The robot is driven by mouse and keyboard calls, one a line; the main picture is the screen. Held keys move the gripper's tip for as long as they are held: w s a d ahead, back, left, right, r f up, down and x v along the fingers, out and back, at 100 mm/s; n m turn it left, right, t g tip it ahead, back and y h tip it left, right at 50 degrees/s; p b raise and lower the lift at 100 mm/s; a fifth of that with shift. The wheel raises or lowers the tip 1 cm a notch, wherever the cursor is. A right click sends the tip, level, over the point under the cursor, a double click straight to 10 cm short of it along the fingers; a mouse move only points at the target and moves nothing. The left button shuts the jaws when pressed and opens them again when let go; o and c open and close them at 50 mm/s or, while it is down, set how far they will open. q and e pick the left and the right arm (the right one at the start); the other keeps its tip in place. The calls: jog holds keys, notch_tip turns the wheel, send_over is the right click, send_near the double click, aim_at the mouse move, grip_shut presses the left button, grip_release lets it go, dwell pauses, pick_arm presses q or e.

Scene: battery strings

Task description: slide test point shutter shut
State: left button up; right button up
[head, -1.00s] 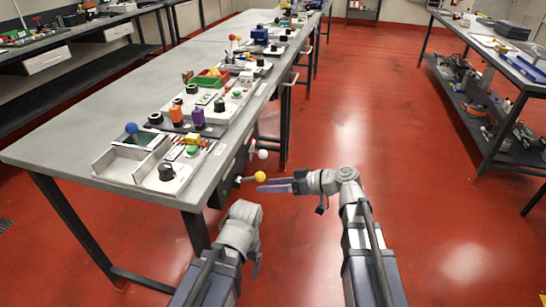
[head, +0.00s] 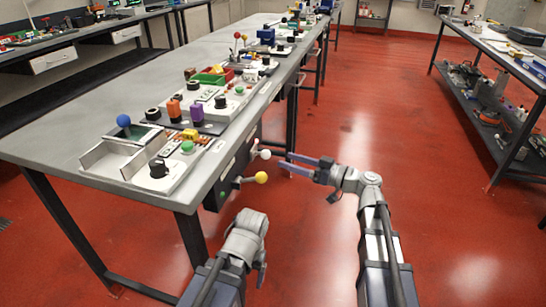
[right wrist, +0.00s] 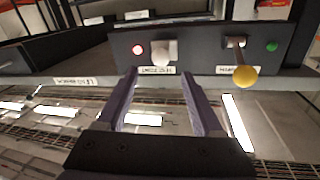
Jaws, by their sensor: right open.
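A dark control panel (right wrist: 205,45) hangs under the near edge of the workbench. The panel's small labels are too blurred to name the shutter with certainty. My right gripper (head: 288,160) is open and empty, just short of the white knob. In the wrist view its fingers (right wrist: 158,75) straddle the white knob's line, apart from it. My left gripper (head: 259,268) hangs low; its jaws are unclear.
The grey workbench (head: 60,140) carries an open metal tray (head: 105,158), a black knob (head: 159,169) and several coloured parts above the panel. A bench leg (head: 291,115) stands beyond the panel. The red floor (head: 400,140) is open toward the right-hand bench (head: 490,60).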

aim_at(270, 155)
jog(key=shift+x, duration=3.15)
jog(key=shift+c, duration=0.2)
grip_shut()
